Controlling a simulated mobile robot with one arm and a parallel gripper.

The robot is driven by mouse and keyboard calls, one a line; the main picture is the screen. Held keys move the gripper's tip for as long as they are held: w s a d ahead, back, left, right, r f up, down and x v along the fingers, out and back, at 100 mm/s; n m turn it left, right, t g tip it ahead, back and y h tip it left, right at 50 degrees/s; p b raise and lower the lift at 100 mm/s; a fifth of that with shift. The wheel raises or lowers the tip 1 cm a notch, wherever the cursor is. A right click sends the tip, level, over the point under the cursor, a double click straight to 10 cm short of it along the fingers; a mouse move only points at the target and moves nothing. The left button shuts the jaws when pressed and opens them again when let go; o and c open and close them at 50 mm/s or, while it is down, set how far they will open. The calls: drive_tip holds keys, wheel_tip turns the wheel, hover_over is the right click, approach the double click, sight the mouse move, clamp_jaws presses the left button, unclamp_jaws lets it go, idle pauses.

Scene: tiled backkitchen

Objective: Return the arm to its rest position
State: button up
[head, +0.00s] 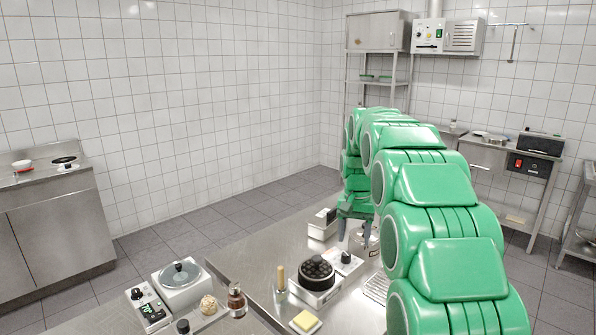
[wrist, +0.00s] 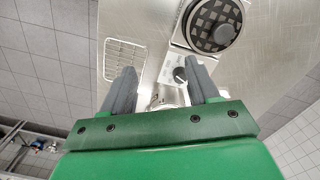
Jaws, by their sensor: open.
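My green arm stretches from the lower right over the steel table in the head view. My gripper (head: 358,214) hangs above the far part of the table, pointing down. In the wrist view my gripper (wrist: 162,84) shows two grey fingers spread apart with nothing held between them. A small metal item (wrist: 165,97) shows below, between the fingers, partly hidden by the gripper's green body. My arm hides part of the table's right side in the head view.
A wire rack (wrist: 124,60) lies near the gripper. A counter (head: 55,215) stands left; grey floor between is clear.

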drive_tip(key=s+r+n, duration=0.1)
drive_tip(key=s+r, duration=0.1)
drive_tip(key=s, duration=1.1)
drive_tip(key=s+r+n, duration=0.1)
drive_tip(key=s+r, duration=0.1)
drive_tip(key=s, duration=1.1)
drive_tip(key=s+f, duration=0.3)
drive_tip(key=s, duration=0.8)
drive_tip(key=s+f+n+g, duration=0.1)
drive_tip(key=s+f, duration=0.2)
drive_tip(key=s, duration=0.9)
drive_tip(key=shift+a+f+n, duration=0.15)
drive_tip(key=shift+a+n, duration=0.05)
drive_tip(key=shift+n, duration=0.1)
